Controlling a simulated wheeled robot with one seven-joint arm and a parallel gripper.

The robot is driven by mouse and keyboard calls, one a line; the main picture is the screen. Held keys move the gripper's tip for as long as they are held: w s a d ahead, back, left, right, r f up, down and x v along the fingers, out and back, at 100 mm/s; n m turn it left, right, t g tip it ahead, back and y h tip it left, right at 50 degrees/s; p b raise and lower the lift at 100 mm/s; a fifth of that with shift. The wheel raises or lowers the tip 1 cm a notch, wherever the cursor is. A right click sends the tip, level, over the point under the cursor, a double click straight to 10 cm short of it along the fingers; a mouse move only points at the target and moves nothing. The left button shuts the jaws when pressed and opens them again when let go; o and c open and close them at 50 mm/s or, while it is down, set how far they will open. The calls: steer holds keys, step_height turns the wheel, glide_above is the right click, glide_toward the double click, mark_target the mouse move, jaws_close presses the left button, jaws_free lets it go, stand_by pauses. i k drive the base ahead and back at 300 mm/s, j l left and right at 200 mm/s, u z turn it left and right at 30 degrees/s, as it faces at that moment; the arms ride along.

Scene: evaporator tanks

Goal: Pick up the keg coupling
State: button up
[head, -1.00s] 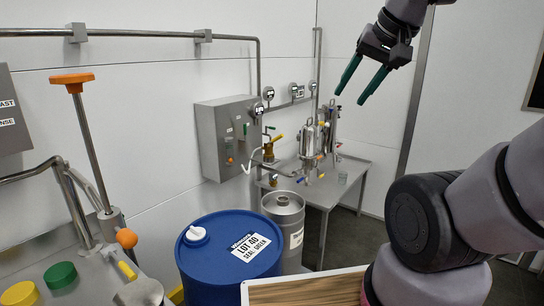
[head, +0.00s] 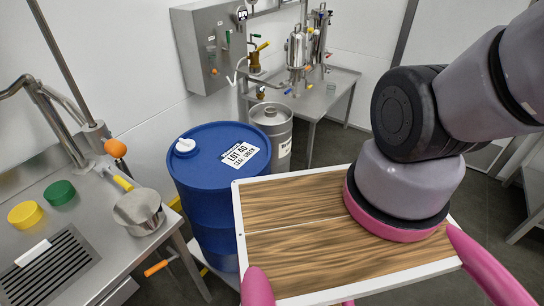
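A small brass-coloured fitting with a yellow handle (head: 258,57) shows at the back, beside the grey wall cabinet and at the left end of the far steel table. It may be the keg coupling, but it is too small to tell for sure. The steel keg (head: 272,120) stands behind the blue drum, with a recessed top.
The blue drum (head: 213,195) with a white cap stands in front of the keg. The far steel table (head: 335,88) carries metal vessels. A steel counter (head: 75,215) at the left holds a saucepan (head: 139,211), yellow and green lids. Grey floor shows at the right.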

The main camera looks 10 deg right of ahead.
mark_target(254, 59)
steer(key=i+l+u, duration=0.1)
steer(key=l, duration=0.2)
steer(key=i+l+u, duration=0.1)
steer(key=l, duration=0.2)
steer(key=i+l+u, duration=0.2)
steer(key=l, duration=0.2)
steer(key=i+l+u, duration=0.1)
steer(key=l+u, duration=0.15)
steer(key=i+l+u, duration=0.2)
steer(key=l, duration=0.3)
steer(key=l+u, duration=0.2)
steer(key=l, duration=0.2)
steer(key=i+l+u, duration=0.1)
steer(key=l+u, duration=0.15)
steer(key=l, duration=0.25)
steer(key=l+u, duration=0.3)
steer(key=l, duration=0.25)
steer(key=i+l, duration=0.2)
steer(key=l, duration=0.15)
steer(key=i+l, duration=0.15)
steer(key=l, duration=0.25)
steer(key=i+l+z, duration=0.1)
steer(key=l, duration=0.25)
steer(key=i, duration=0.1)
